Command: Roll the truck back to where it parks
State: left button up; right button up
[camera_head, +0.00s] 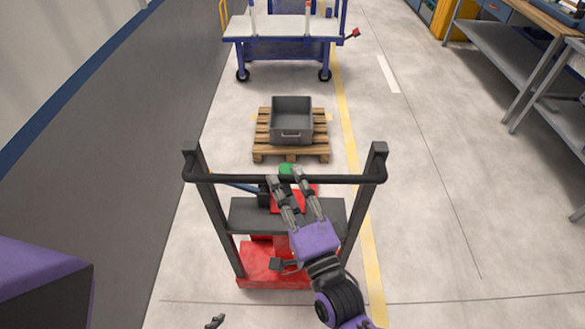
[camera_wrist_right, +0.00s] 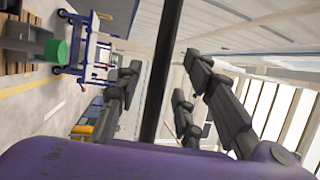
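The truck has a red base (camera_head: 258,262), a dark grey shelf, two black uprights and a black handle bar (camera_head: 345,179) across the top. It stands on the floor in front of me. My right gripper (camera_head: 285,178) reaches the middle of the handle bar. In the right wrist view the bar (camera_wrist_right: 165,65) runs between its spread fingers, with a gap on both sides, so it looks open. A small dark tip (camera_head: 215,321) at the bottom edge of the head view may be part of my left gripper; its state does not show.
A wooden pallet (camera_head: 262,152) with a grey crate (camera_head: 291,107) lies beyond the truck. A blue cart (camera_head: 283,52) stands farther back. A yellow line (camera_head: 350,130) runs along the floor on the right, with open floor beyond it. Workbenches (camera_head: 490,50) stand at the far right.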

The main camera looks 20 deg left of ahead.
jog(key=shift+x, duration=1.2)
grip_shut()
